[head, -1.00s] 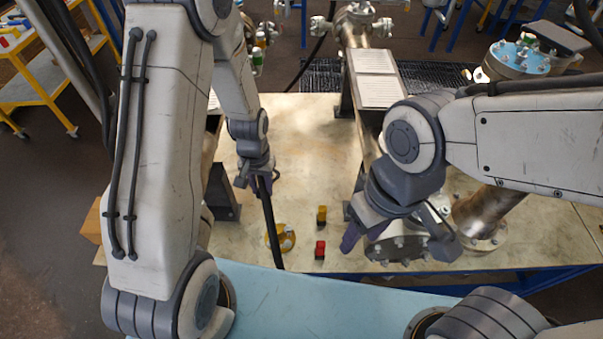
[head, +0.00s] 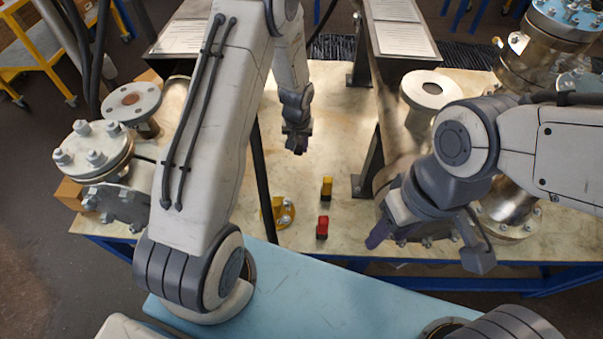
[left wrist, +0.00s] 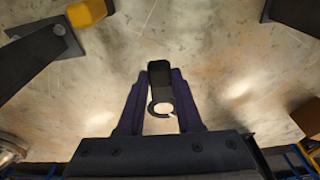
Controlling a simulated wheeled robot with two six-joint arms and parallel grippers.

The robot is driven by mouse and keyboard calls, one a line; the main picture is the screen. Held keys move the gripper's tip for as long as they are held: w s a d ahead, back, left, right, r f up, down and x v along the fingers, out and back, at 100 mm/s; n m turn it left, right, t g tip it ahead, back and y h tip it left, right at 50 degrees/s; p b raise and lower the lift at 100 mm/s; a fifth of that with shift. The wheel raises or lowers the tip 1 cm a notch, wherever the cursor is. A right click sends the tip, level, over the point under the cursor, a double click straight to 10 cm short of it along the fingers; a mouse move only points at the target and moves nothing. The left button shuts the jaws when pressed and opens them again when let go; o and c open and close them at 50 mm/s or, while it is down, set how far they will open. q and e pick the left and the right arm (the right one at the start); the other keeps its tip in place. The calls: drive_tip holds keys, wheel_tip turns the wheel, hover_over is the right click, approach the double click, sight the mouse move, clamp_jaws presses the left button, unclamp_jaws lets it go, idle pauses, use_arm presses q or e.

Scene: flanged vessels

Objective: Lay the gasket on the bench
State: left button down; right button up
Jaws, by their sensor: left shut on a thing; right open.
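My left gripper (head: 297,146) is over the bench (head: 330,135), in the clear area left of the inclined pipe stand. My right gripper (head: 428,249) is open and empty near the bench's front edge, by the right vessel.
A yellow block (head: 326,187), a red block (head: 322,228) and a yellow bolted piece (head: 280,213) lie near the front edge. Flanged vessels stand left (head: 95,150) and right (head: 428,88). The mid-bench is clear.

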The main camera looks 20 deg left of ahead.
use_arm(q)
drive_tip(key=b, duration=0.2)
hover_over(300, 170)
drive_tip(key=f, duration=0.4)
drive_tip(key=shift+s+d, duration=0.15)
drive_tip(key=shift+s, duration=0.25)
wheel_tip(300, 170, down, 5)
drive_tip(key=shift+f, duration=0.2)
drive_tip(key=shift+f+b, duration=0.9)
drive_tip(key=shift+f, duration=1.1)
use_arm(e)
drive_tip(key=shift+f, duration=2.6)
drive_tip(key=shift+f, duration=0.1)
